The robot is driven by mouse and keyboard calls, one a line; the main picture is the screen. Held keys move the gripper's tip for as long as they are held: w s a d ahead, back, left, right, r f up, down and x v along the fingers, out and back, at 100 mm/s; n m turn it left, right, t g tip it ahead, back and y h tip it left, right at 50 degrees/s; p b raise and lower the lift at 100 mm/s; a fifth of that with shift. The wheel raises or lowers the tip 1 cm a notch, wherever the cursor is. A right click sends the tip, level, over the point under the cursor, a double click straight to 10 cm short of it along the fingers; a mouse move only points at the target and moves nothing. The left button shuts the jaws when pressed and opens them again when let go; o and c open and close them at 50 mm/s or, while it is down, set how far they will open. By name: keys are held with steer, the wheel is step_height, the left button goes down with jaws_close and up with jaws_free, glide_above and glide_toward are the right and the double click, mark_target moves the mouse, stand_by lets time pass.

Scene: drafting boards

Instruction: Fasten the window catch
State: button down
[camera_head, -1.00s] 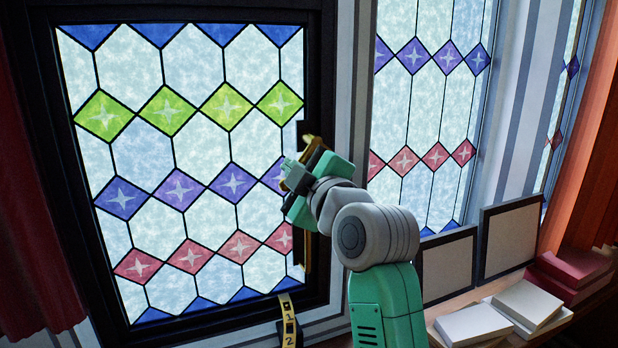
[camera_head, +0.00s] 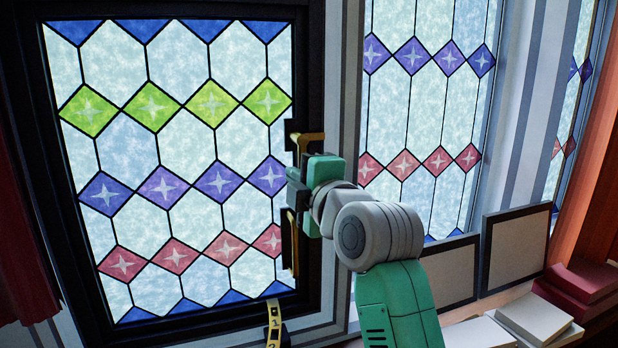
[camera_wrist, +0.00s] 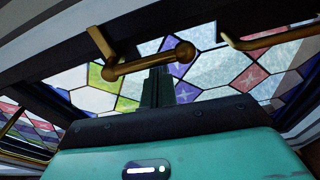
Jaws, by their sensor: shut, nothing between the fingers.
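The leaded stained-glass window (camera_head: 190,245) stands in a dark frame at the left of the head view. On the right side of its frame is a brass catch lever (camera_head: 309,137). In the wrist view the catch lever (camera_wrist: 150,62) is a short bar with rounded ends on a bent arm. My gripper (camera_head: 290,190) is at the frame's right side, just below the lever. In the wrist view my gripper (camera_wrist: 157,78) is shut and empty, its fingertips close to the lever; I cannot tell whether they touch.
A longer brass bar (camera_head: 293,242) is fixed lower on the frame, partly behind my gripper; it also shows in the wrist view (camera_wrist: 270,40). A yellow numbered strip (camera_head: 273,322) hangs below. Framed boards (camera_head: 515,248) and books (camera_head: 535,315) stand at the right.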

stand_by(0.6)
steer(key=a, duration=0.4)
steer(key=b+v, duration=0.1)
steer(key=v, duration=0.9)
steer(key=shift+s+b, duration=0.15)
steer(key=shift+b, duration=0.15)
steer(key=shift+r, duration=0.1)
